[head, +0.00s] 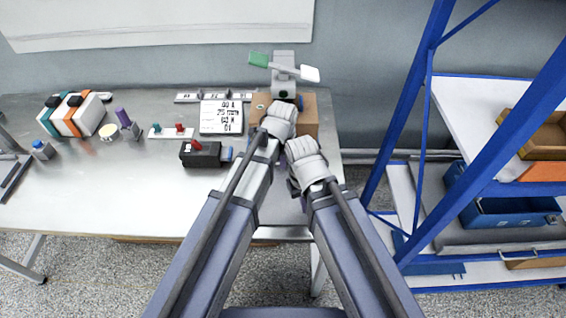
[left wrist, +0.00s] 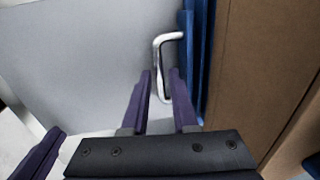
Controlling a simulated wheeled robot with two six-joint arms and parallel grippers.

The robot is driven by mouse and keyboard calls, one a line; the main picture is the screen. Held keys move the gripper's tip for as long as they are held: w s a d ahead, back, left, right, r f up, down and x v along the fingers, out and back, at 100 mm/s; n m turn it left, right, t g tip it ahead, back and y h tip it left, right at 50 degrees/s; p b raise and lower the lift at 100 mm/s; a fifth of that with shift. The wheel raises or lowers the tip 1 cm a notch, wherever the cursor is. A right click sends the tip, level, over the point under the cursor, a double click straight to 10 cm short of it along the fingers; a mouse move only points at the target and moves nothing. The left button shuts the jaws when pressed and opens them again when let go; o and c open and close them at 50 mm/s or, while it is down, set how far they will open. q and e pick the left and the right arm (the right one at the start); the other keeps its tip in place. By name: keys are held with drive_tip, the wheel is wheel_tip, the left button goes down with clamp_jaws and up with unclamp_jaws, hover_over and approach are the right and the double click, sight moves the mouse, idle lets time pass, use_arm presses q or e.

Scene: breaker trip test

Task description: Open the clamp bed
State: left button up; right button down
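A brown box-like fixture (head: 309,118) at the back right of the table carries a grey device (head: 284,82). I take it for the clamp bed, but its parts are largely hidden behind my arms. In the left wrist view a silver U-shaped handle (left wrist: 156,48) is fixed to a blue plate (left wrist: 202,60) beside a brown wall (left wrist: 255,70). My left gripper (left wrist: 161,73) is open, its purple fingers on either side of the handle's lower part; I cannot tell whether they touch it. My right gripper (head: 296,172) is close beside the left one, its fingers mostly hidden by its wrist.
A black box with a red switch (head: 203,155), a display panel (head: 221,117) and a small white plate with coloured knobs (head: 171,132) lie to the left. A striped case (head: 72,115) stands farther left. A blue rack (head: 428,130) stands right. The table's front left is clear.

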use_arm(q)
clamp_jaws()
idle(1.4)
